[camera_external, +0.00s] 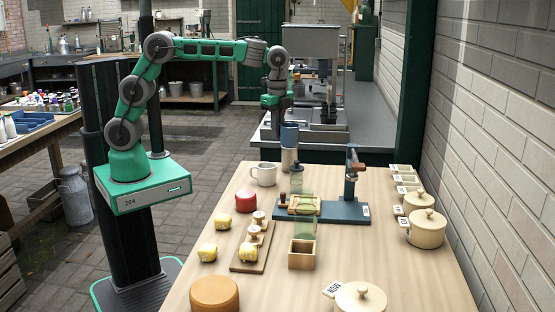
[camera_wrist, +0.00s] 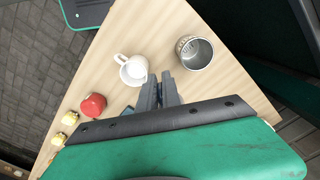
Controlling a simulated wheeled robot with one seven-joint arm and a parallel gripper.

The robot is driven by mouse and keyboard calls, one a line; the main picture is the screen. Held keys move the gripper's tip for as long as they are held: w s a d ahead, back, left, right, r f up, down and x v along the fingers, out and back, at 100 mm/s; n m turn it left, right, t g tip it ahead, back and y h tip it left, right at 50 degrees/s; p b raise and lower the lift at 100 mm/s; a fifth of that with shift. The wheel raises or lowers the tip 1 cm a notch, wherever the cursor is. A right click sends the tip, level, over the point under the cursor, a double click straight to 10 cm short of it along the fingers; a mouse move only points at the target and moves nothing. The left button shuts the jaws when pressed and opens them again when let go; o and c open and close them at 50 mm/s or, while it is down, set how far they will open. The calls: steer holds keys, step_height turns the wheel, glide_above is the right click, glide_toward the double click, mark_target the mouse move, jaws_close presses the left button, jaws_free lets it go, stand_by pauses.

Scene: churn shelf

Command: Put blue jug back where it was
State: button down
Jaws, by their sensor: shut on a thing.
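An open grey metal cup (camera_wrist: 194,52) is just right of the fingers. A white mug (camera_wrist: 133,69) stands to their left, and also shows in the external view (camera_external: 264,174).
A blue-based stand (camera_external: 350,207) with a post and green clear containers (camera_external: 304,222) is mid-table. A red round item (camera_external: 247,200), yellow pieces (camera_external: 222,220) and a wooden box (camera_external: 301,254) are nearer. Lidded pots (camera_external: 426,228) line the right side.

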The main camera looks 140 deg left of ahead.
steer(key=w+a+f+n+p, duration=0.1)
steer(key=w+a+f, duration=0.1)
steer(key=w+a+f+n+p, duration=0.1)
steer(key=w+a, duration=0.1)
steer(key=shift+w+a+f+n, duration=0.25)
steer(key=shift+a+f+n, duration=0.05)
steer(key=shift+f+n, duration=0.1)
steer(key=p, duration=0.2)
glide_above(312, 178)
steer(key=f, duration=0.5)
steer(key=shift+s+d+f, duration=0.15)
steer(key=shift+d+f, duration=0.1)
steer(key=shift+f, duration=0.05)
steer(key=shift+a+f, duration=0.15)
steer(key=shift+f, duration=0.5)
step_height(312, 178, down, 2)
steer(key=shift+f+p, duration=0.25)
steer(key=shift+p, duration=0.2)
